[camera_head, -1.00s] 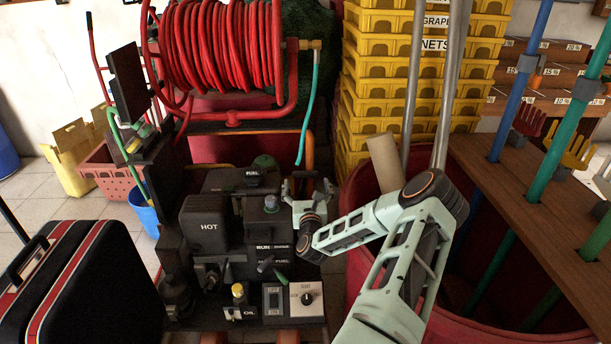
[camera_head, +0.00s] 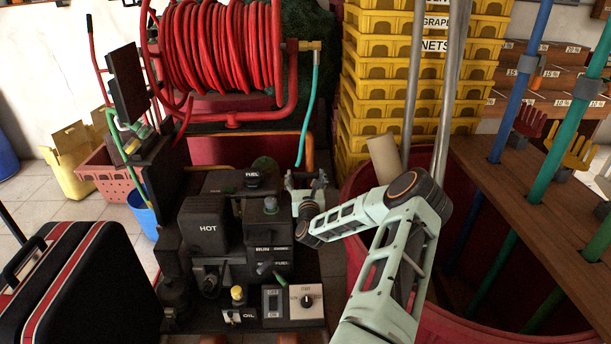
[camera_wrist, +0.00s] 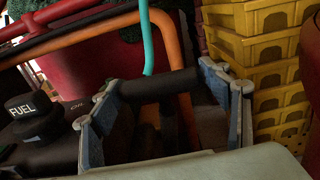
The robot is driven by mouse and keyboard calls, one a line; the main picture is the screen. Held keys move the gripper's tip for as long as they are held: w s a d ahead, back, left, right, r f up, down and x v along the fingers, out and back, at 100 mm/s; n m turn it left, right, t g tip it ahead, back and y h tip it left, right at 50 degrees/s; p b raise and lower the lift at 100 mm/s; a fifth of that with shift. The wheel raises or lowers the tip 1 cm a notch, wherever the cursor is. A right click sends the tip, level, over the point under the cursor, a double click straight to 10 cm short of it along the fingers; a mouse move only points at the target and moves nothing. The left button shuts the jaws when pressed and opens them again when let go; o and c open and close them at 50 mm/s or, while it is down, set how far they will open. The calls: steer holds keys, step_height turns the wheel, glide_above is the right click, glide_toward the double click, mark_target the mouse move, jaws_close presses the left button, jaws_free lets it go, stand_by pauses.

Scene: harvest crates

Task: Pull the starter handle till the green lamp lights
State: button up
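The engine unit (camera_head: 208,228) stands in the middle of the head view, with HOT, FUEL, RUN and OIL labels. My gripper (camera_head: 306,181) is at its right rear side. In the wrist view, the starter handle (camera_wrist: 160,86), a dark round bar, lies crosswise between the fingertips of my gripper (camera_wrist: 164,88). Both fingers appear to press on its ends. A dark stem shows below the bar between the fingers. The start switch (camera_head: 308,300) is a black knob on a pale plate. I cannot make out a lit green lamp.
A red hose reel (camera_head: 222,50) with a hanging teal hose (camera_head: 307,110) stands behind the engine. Yellow crates (camera_head: 395,110) are stacked behind my gripper. A red tub (camera_head: 360,190) lies to the right, under my arm. A black case (camera_head: 110,285) is at the left.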

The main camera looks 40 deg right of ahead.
steer(key=c, duration=1.1)
steer(key=s+a+r+p, duration=0.2)
steer(key=s+r+p, duration=0.1)
steer(key=r+p, duration=0.3)
steer(key=s+a+r+p, duration=0.15)
steer(key=r+p, duration=0.25)
steer(key=r, duration=0.4)
steer(key=w+d+f+b, duration=0.1)
steer(key=f+b, duration=0.3)
steer(key=b, duration=0.1)
steer(key=w+d+f+b, duration=0.1)
steer(key=w+f+b, duration=0.1)
steer(key=f+b, duration=0.3)
steer(key=w+d+f+b, duration=0.1)
steer(key=f+b, duration=0.3)
steer(key=f, duration=0.1)
steer(key=shift+w+d+b, duration=0.2)
steer(key=shift+d+b, duration=0.05)
steer(key=shift+b, duration=0.15)
steer(key=shift+r+p, duration=0.35)
